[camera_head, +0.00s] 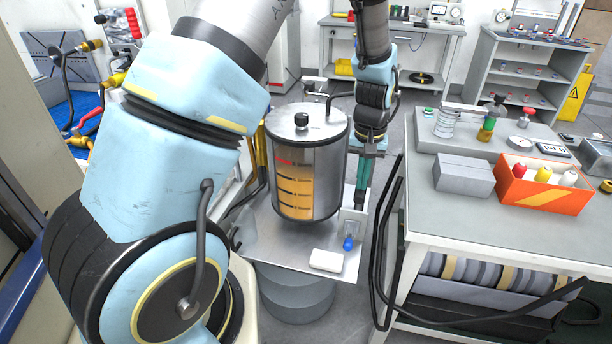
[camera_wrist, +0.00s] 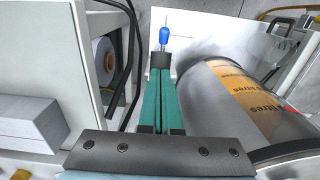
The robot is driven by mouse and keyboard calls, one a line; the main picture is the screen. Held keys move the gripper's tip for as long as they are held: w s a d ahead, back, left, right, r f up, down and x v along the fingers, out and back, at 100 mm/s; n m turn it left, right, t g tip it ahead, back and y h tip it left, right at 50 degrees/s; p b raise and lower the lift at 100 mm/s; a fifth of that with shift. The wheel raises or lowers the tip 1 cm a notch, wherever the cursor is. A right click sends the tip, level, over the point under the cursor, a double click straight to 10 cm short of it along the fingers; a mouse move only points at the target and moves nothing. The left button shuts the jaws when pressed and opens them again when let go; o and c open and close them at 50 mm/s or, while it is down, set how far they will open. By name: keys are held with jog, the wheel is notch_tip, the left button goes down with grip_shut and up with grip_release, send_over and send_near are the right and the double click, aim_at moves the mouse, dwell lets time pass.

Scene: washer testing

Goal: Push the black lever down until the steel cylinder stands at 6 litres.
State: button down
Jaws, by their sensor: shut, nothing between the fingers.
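The steel cylinder (camera_head: 330,165) stands upright on a metal plate (camera_head: 265,240). In the wrist view, the fingers (camera_wrist: 161,72) end at a dark block, in line with a blue knob (camera_wrist: 164,36); contact cannot be told. The blue knob (camera_head: 348,244) is beside a small white box (camera_head: 352,222). I cannot make out the black lever for certain.
A workbench (camera_head: 540,205) stands close on the right, with a grey box (camera_head: 463,175) and an orange bin (camera_head: 545,188) on it. Black hoses (camera_head: 384,240) hang between it and the plate. A white block (camera_head: 326,260) lies on the plate's front.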

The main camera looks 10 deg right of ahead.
notch_tip(320, 180, up, 12)
jog(key=p, duration=0.8)
jog(key=shift+p, duration=0.4)
jog(key=w+a+r+n+b, duration=0.1)
jog(key=a+r, duration=0.2)
jog(key=a, duration=0.5)
jog(key=w+a+r+n, duration=0.1)
jog(key=a+r, duration=0.2)
jog(key=a, duration=0.6)
jog(key=s+a+r+n, duration=0.1)
jog(key=s+a, duration=0.2)
jog(key=a, duration=0.3)
jog(key=s+a+r+t, duration=0.1)
jog(key=s+a, duration=0.2)
jog(key=a, duration=0.4)
jog(key=shift+n+t+b, duration=0.3)
jog(key=shift+n+b, duration=0.05)
jog(key=shift+n, duration=0.05)
